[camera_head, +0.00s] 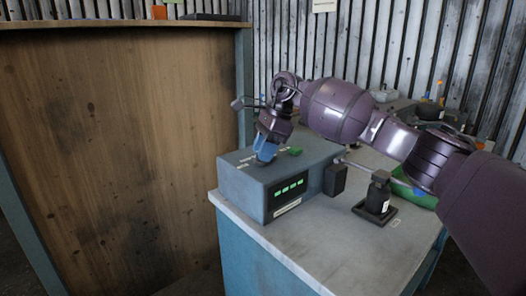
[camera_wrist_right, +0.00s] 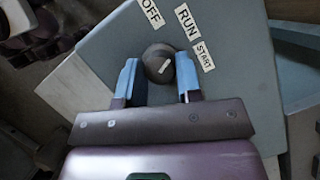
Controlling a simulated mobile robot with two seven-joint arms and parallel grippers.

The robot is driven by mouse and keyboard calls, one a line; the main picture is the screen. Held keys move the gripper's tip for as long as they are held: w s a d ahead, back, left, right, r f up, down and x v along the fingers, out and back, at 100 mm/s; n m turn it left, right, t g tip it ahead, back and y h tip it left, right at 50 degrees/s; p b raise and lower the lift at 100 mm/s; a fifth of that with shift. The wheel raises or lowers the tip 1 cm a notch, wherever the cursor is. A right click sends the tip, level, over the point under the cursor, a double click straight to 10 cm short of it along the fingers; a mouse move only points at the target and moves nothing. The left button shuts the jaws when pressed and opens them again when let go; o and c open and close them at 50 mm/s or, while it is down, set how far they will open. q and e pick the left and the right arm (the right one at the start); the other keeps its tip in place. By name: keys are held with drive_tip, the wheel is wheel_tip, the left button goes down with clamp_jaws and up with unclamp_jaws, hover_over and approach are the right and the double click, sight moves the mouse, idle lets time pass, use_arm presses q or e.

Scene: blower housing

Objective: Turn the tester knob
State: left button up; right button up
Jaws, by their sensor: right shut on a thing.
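The tester (camera_head: 243,189) is a grey-blue box with a dark front panel and green lit digits, standing on the near left corner of the table. In the right wrist view its top (camera_wrist_right: 110,60) carries the labels OFF, RUN and START around a dark round knob (camera_wrist_right: 158,63). The pale mark on the knob tilts up to the right, toward the RUN and START side. My right gripper (camera_wrist_right: 160,75) has its blue fingers on both sides of the knob, shut on it. In the head view the right gripper (camera_head: 266,148) points down onto the box and hides the knob. My left gripper is not in view.
A green piece (camera_head: 294,151) sits on the tester's top behind the gripper. A tall wooden panel (camera_head: 120,150) stands at the left. The table's front right top (camera_head: 345,245) is clear.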

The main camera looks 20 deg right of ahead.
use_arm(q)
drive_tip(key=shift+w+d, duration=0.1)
use_arm(e)
drive_tip(key=o, duration=0.8)
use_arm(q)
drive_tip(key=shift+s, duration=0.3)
use_arm(e)
drive_tip(key=shift+o, duration=0.6)
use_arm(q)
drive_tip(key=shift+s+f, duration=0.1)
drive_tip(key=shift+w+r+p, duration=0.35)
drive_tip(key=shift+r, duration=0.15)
use_arm(e)
drive_tip(key=v, duration=1)
drive_tip(key=shift+r, duration=0.4)
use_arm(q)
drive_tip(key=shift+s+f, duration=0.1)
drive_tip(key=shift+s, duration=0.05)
use_arm(e)
drive_tip(key=shift+d, duration=0.1)
